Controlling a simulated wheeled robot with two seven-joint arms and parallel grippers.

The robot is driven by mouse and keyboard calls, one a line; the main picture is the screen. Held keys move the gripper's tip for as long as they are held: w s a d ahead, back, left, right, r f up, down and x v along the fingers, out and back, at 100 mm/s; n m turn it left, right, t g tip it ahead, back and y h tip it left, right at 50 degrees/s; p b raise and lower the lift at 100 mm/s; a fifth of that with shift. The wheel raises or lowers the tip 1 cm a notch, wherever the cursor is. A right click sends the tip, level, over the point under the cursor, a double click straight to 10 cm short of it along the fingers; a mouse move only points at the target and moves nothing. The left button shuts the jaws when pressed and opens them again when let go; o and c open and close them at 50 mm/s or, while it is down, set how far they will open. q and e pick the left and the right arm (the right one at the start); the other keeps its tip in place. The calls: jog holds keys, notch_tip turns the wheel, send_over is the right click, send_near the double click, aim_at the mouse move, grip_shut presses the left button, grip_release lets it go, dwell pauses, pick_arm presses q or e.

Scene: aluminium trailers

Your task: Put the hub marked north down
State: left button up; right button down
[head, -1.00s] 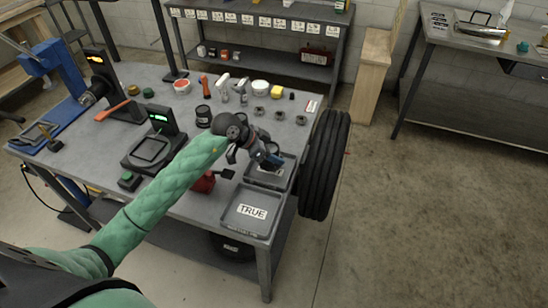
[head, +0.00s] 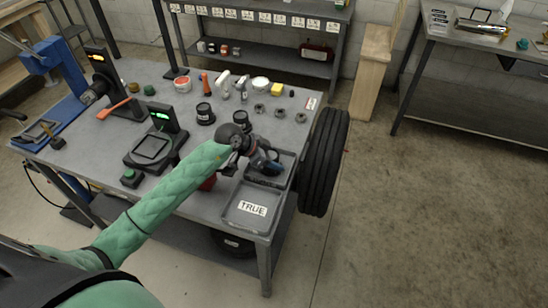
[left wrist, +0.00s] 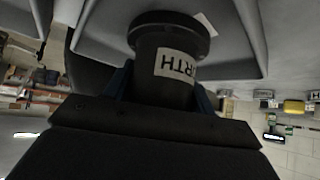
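The hub marked north (left wrist: 165,70) is a dark cylinder with a wide flange and a white label; the letters RTH show upside down in the left wrist view. My left gripper (left wrist: 160,95) has its blue fingers on both sides of the hub and appears shut on it. In the head view my left gripper (head: 270,163) is low over the dark rear tray (head: 286,180), and it mostly hides the hub. The hub's flange is close to a grey tray surface; I cannot tell whether they touch. My right gripper is not in view.
A grey tray with a TRUE label (head: 240,223) lies in front of the rear tray. A black tyre (head: 323,160) stands against the table's right edge. A dark cylinder (head: 205,113), a screen device (head: 152,147) and several small parts stand on the table (head: 180,90).

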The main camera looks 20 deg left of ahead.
pick_arm(q)
jog(key=o, duration=0.3)
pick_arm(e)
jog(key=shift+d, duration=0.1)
pick_arm(q)
jog(key=shift+s+a+r, duration=0.1)
jog(key=shift+a+r, duration=0.05)
jog(key=shift+r, duration=0.1)
jog(key=b+v, duration=0.3)
jog(key=v, duration=0.8)
jog(key=shift+s+a+r, duration=0.1)
jog(key=shift+a+r, duration=0.05)
jog(key=shift+r, duration=0.1)
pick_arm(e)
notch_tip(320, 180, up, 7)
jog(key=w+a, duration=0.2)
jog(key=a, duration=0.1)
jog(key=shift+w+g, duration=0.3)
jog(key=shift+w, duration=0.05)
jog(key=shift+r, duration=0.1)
pick_arm(q)
jog(key=shift+s+f, duration=0.1)
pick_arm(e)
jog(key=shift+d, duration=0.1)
